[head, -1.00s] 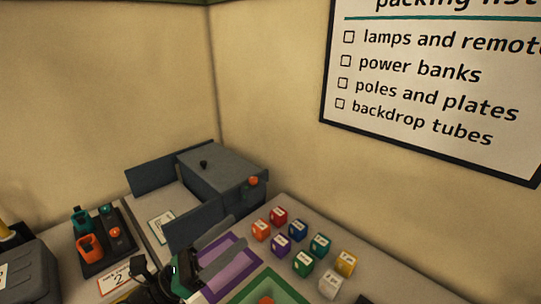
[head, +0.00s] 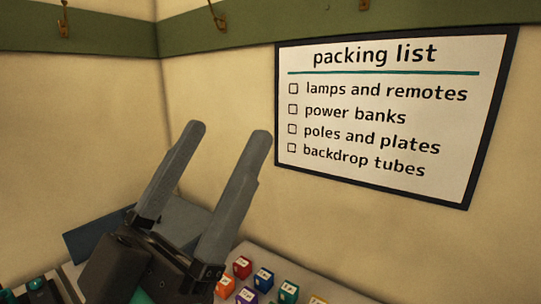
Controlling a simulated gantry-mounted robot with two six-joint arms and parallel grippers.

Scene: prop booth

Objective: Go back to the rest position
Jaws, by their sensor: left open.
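My left gripper (head: 227,130) is raised in the lower middle of the head view, with its two long grey fingers pointing up. The fingers stand apart and nothing is between them. It is in front of the wall corner and partly hides the grey-blue box (head: 182,219) on the table behind it. My right gripper is not in the head view.
Several coloured cubes, among them a red one (head: 242,267) and a blue one (head: 263,279), sit on the table right of my gripper. A packing list board (head: 375,183) hangs on the wall. Hooks (head: 217,15) line a green rail (head: 110,38) above.

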